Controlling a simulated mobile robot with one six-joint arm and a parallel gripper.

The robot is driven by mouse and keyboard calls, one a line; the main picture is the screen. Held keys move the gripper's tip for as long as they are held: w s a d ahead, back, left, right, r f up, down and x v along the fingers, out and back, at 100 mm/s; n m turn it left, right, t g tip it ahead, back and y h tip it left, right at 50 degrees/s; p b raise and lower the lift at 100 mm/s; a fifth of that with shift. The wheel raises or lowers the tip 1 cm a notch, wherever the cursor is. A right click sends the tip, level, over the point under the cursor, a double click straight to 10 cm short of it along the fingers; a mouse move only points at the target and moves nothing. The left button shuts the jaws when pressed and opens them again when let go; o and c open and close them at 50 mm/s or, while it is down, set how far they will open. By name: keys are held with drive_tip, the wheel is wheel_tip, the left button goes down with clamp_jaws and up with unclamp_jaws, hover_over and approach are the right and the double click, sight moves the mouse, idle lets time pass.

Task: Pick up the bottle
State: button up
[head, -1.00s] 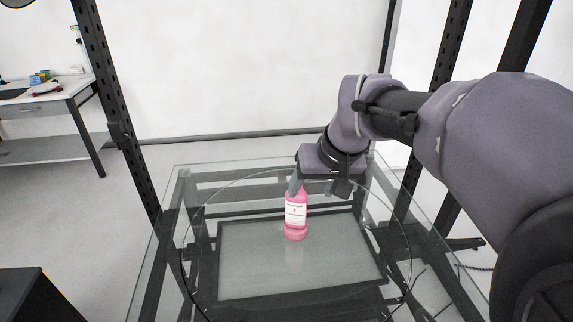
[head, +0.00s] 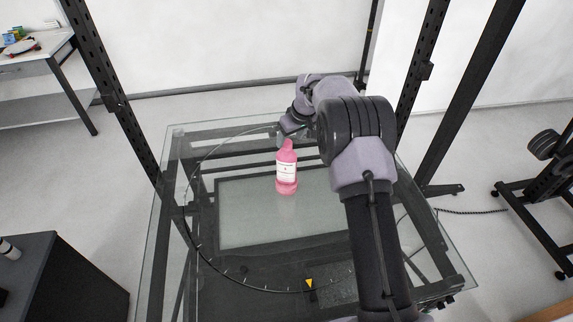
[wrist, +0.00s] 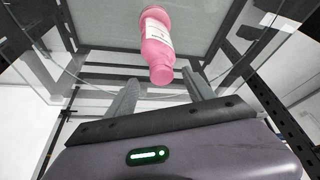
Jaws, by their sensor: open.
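My gripper (head: 288,132) is just behind the bottle's top in the head view, partly hidden by my arm. In the wrist view the bottle (wrist: 157,45) is seen beyond the fingertips, with its cap end toward my gripper (wrist: 163,82).
Black perforated uprights (head: 107,90) frame the glass table on both sides. A dark cabinet (head: 62,275) stands at the lower left. A white workbench (head: 35,60) is at the far left. The glass around the bottle is clear.

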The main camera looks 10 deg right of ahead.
sight(287, 142)
drive_tip(key=x, duration=0.5)
drive_tip(key=shift+w+a+r, duration=0.15)
drive_tip(key=shift+r, duration=0.1)
drive_tip(key=shift+c, duration=0.9)
clamp_jaws()
